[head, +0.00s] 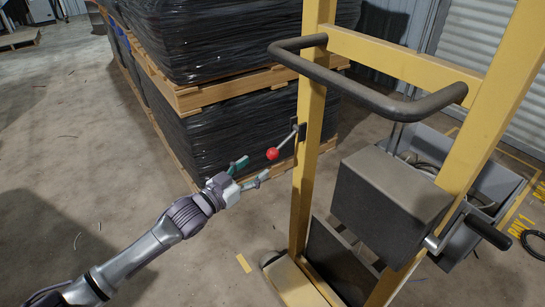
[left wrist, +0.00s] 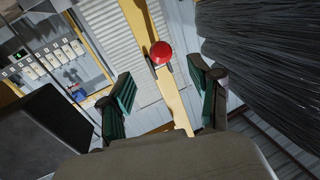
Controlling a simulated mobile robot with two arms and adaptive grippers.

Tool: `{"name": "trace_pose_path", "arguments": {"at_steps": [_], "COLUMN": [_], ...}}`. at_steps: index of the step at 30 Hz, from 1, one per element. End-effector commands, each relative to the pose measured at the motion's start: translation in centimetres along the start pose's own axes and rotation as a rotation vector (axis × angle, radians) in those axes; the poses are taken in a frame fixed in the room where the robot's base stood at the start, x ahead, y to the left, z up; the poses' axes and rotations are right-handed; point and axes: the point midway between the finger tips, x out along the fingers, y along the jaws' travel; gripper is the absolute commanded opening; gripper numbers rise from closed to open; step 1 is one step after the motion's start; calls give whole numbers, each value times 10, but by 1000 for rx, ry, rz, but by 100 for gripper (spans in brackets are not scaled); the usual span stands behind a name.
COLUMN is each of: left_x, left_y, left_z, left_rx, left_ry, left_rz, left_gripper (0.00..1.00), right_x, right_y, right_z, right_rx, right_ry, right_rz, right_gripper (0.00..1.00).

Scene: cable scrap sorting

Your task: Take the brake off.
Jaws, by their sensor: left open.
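The brake lever is a thin rod with a red ball knob (head: 272,154), fixed to the left post of a yellow lifter frame (head: 305,140). In the head view the rod slopes up to the right from the knob to the post. My left gripper (head: 253,172) is open, with its green-padded fingers just left of the knob. In the left wrist view the red knob (left wrist: 161,52) shows ahead, between the two open fingers (left wrist: 160,98) and beyond their tips. They appear apart from it. My right gripper is not in view.
The lifter has a dark handlebar (head: 370,85), a grey box (head: 388,200) and a crank with a black grip (head: 488,232). Wrapped pallet stacks (head: 235,125) stand behind the knob. A grey bin (head: 490,178) with cables stands right. The floor at left is mostly clear.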

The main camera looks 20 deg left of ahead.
Motion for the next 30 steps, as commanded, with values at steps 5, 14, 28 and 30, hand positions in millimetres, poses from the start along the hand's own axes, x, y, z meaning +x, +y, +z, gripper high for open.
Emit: {"name": "trace_pose_path", "arguments": {"at_steps": [5, 14, 28, 30], "left_x": [40, 80, 85, 85], "left_y": [0, 0, 0, 0], "left_z": [0, 1, 1, 1], "left_rx": [0, 0, 0, 0], "left_ry": [4, 0, -1, -1], "left_rz": [-1, -1, -1, -1], "left_gripper": [63, 63, 48, 36], "right_x": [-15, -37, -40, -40], "right_y": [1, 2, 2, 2], "right_z": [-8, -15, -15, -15], "right_rx": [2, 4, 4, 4], "right_ry": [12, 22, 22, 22], "right_rz": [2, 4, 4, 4], "right_gripper": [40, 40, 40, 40]}}
